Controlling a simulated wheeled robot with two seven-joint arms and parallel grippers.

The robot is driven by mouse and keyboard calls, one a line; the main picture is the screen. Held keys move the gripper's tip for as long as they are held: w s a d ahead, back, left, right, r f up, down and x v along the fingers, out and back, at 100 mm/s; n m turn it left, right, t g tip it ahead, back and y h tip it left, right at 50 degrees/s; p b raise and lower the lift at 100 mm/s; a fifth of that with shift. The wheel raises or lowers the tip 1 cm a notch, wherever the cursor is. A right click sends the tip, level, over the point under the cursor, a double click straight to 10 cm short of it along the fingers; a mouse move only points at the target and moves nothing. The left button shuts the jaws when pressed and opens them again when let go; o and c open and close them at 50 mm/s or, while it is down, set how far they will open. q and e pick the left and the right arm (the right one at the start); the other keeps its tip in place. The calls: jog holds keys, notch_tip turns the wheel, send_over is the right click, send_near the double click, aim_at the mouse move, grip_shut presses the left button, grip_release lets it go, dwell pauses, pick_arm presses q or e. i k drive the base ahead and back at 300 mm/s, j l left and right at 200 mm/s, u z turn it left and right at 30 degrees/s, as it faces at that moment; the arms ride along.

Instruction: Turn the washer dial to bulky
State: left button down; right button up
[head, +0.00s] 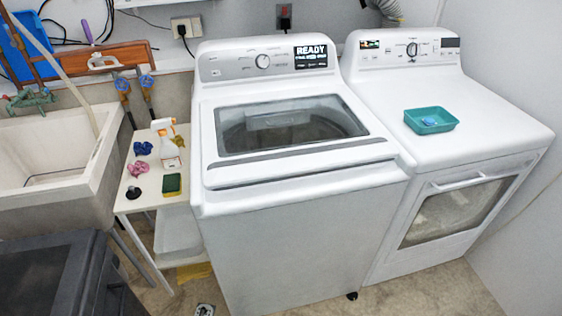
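The washer (300,202) is the white top-loading machine in the middle of the head view, with its glass lid (290,124) shut. Its dial (263,61) is a round silver knob on the back control panel, left of a black display (311,57) that reads "READY" in large letters. The smaller text below and the dial's setting marks are too small to read. Neither of my grippers shows in the head view.
A white dryer (455,98) with its own dial (412,49) stands to the right, a teal tray (430,120) on top. On the left are a narrow side table (150,205) with a spray bottle (167,143) and a concrete sink (55,170). Some floor shows in front.

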aim_at(262, 61)
jog(key=i+l, duration=0.9)
jog(key=l, duration=0.15)
